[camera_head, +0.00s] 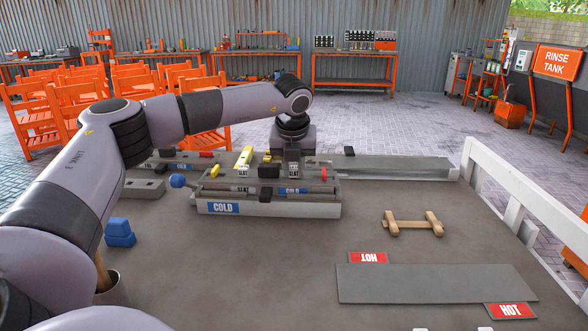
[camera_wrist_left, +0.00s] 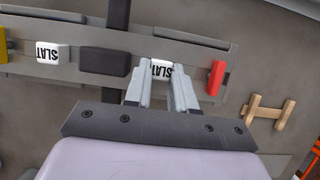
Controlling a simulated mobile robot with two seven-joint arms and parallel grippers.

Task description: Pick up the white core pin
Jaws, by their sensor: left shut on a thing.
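A white core pin (camera_wrist_left: 161,70) marked SLAT sits between the fingertips of my left gripper (camera_wrist_left: 160,80) in the left wrist view. The fingers are shut on it, and they cover its sides. In the head view my left gripper (camera_head: 293,163) points down at the long grey mould marked COLD (camera_head: 270,209). I cannot tell whether the pin is clear of the mould. A second white block marked SLAT (camera_wrist_left: 52,54) sits farther left on the mould, beyond a dark block (camera_wrist_left: 105,61). My right gripper is not in view.
A red piece (camera_wrist_left: 216,77) stands close to the right of the gripper. A blue ball (camera_head: 177,181) is at the mould's left end. A wooden piece (camera_head: 412,224) and a grey plate (camera_head: 435,283) with red HOT labels lie to the right. The front middle table is clear.

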